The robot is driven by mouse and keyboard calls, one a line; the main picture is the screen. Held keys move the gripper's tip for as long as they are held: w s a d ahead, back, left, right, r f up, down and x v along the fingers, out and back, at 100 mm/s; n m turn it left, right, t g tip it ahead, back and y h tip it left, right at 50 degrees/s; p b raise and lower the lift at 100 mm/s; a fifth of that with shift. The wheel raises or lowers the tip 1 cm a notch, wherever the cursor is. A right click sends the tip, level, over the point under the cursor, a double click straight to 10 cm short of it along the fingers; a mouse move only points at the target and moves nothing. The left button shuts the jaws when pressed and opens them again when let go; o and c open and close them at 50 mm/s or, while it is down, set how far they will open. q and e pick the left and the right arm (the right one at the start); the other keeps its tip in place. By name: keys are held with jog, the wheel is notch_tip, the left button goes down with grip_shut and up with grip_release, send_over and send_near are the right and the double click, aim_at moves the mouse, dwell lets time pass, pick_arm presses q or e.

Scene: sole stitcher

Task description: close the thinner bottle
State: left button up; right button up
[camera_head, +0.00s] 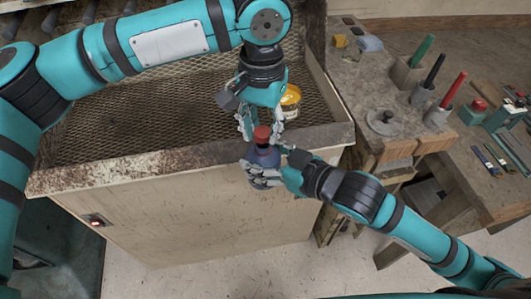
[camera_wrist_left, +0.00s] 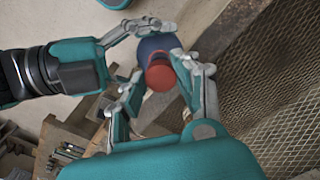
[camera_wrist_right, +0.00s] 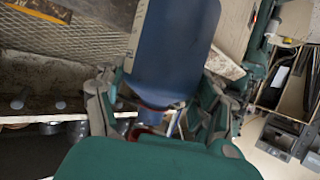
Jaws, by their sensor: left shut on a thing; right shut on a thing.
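A dark blue bottle (camera_head: 264,157) is held upright in front of the metal bench's front edge. My right gripper (camera_head: 264,178) is shut around its body. A red cap (camera_head: 262,134) is at the bottle's top, between the fingers of my left gripper (camera_head: 259,128), which comes from above. In the left wrist view the red cap (camera_wrist_left: 160,75) lies in line with the blue bottle (camera_wrist_left: 153,46). In the right wrist view the bottle (camera_wrist_right: 172,45) fills the upper middle, with red at its neck end. I cannot tell whether the cap is fully seated.
A yellow-labelled container (camera_head: 290,100) stands on the mesh-topped bench (camera_head: 130,160), just behind my left gripper. A workbench (camera_head: 400,140) at right bears screwdrivers in holders and a round metal lid (camera_head: 381,121). The floor in front of the bench is clear.

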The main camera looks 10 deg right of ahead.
aim_at(263, 162)
pick_arm(q)
jog(key=shift+f, duration=0.1)
dwell(0.4)
jog(key=shift+f, duration=0.85)
jog(key=shift+f, duration=0.5)
